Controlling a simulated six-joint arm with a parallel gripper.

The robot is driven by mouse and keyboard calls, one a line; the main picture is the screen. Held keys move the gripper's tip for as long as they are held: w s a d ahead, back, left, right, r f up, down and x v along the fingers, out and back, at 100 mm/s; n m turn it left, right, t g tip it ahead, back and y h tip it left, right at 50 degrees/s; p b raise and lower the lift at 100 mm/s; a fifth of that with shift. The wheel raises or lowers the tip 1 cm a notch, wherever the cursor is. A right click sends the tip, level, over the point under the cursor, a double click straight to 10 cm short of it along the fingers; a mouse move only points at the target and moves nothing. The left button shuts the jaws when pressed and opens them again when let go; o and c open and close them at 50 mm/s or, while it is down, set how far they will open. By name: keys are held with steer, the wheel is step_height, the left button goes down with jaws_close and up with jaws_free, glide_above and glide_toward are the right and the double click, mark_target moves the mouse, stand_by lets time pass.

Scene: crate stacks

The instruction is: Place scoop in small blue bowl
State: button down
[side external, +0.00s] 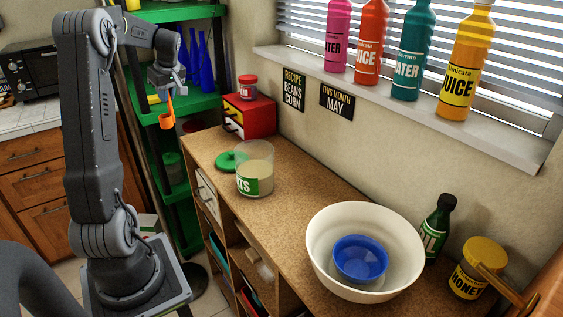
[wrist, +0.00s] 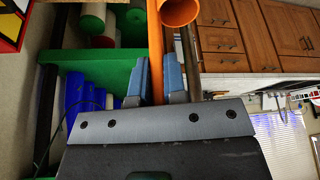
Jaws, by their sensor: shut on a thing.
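An orange scoop (side external: 167,119) hangs from my gripper (side external: 168,88), cup end down, in the side external view. In the wrist view my gripper (wrist: 159,78) has its blue-grey fingers shut on the handle of the scoop (wrist: 178,10), whose cup is at the top of the picture. The small blue bowl (side external: 360,260) sits inside a large cream bowl (side external: 330,222) at the near right of the counter. My gripper is far from the bowls, at the upper left near the green shelf. The blue bowl looks empty.
On the cork-coloured counter (side external: 292,200), a clear jar (side external: 255,168) of pale contents stands beside a green lid (side external: 227,161). A small red drawer box (side external: 255,116) is behind them. A green bottle (side external: 437,225) and a honey jar (side external: 476,268) stand right of the bowls.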

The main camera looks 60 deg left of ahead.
step_height(320, 180, up, 6)
steer(key=shift+f, duration=0.1)
steer(key=w+d+m+t, duration=0.2)
steer(key=w+d+m, duration=0.2)
steer(key=w+d, duration=1)
steer(key=w+d+m+t, duration=0.1)
steer(key=w+d+m, duration=0.3)
steer(key=d, duration=0.5)
steer(key=w+d+m+t, duration=0.1)
steer(key=w+d, duration=0.4)
steer(key=d, duration=0.4)
steer(key=s+d+m+t+h, duration=0.1)
steer(key=s+d+m, duration=0.15)
steer(key=d, duration=0.95)
steer(key=s+d+m+h, duration=0.15)
steer(key=d+m, duration=0.25)
steer(key=d, duration=0.8)
steer(key=s+d+m+t+h, duration=0.1)
steer(key=s+d+m, duration=0.15)
steer(key=d, duration=0.95)
step_height(320, 180, down, 15)
steer(key=shift+w+f, duration=0.15)
steer(key=shift+w, duration=0.1)
steer(key=shift+f+y, duration=0.15)
steer(key=shift+y, duration=0.1)
